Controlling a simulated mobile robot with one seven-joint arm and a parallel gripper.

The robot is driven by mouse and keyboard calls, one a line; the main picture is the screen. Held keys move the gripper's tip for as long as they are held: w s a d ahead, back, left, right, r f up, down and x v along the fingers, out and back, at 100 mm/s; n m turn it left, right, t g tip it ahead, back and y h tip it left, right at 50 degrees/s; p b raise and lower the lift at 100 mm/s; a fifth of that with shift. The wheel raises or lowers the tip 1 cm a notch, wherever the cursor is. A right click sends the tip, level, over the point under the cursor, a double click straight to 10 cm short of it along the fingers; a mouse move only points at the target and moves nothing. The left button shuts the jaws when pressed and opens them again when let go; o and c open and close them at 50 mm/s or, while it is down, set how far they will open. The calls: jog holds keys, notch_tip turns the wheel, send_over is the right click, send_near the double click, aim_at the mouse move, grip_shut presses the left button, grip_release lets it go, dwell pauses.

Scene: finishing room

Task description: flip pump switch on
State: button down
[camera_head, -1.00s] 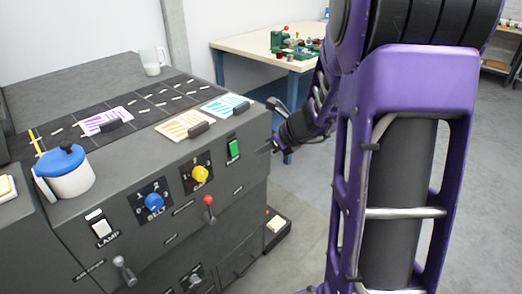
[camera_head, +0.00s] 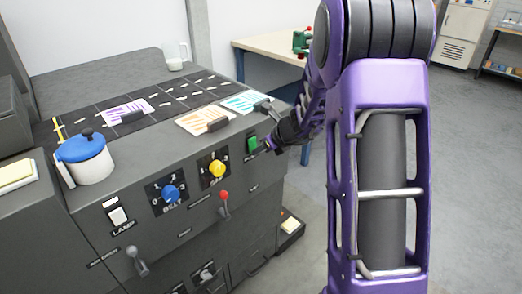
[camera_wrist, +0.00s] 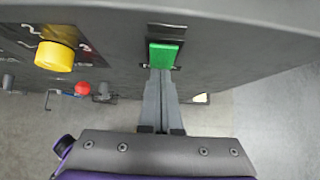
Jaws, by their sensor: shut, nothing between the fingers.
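A green rocker switch (camera_head: 252,143) sits in a dark plate at the right end of the machine's front panel. Its label is too small to read, so I cannot confirm from lettering that it is the pump switch. My gripper (camera_head: 266,149) is at the right of this switch in the head view. In the wrist view, the shut, empty fingers (camera_wrist: 161,74) reach up to the lower edge of the green switch (camera_wrist: 165,54). I cannot tell whether they touch it.
A yellow knob (camera_head: 217,169), a blue knob (camera_head: 171,193), a red-tipped lever (camera_head: 224,196) and a white lamp switch (camera_head: 117,214) share the panel. A blue-lidded pot (camera_head: 88,160) and several cards lie on top. Open floor is at the right.

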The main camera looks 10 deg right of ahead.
jog(key=shift+w+a+f, duration=0.15)
jog(key=shift+w, duration=0.15)
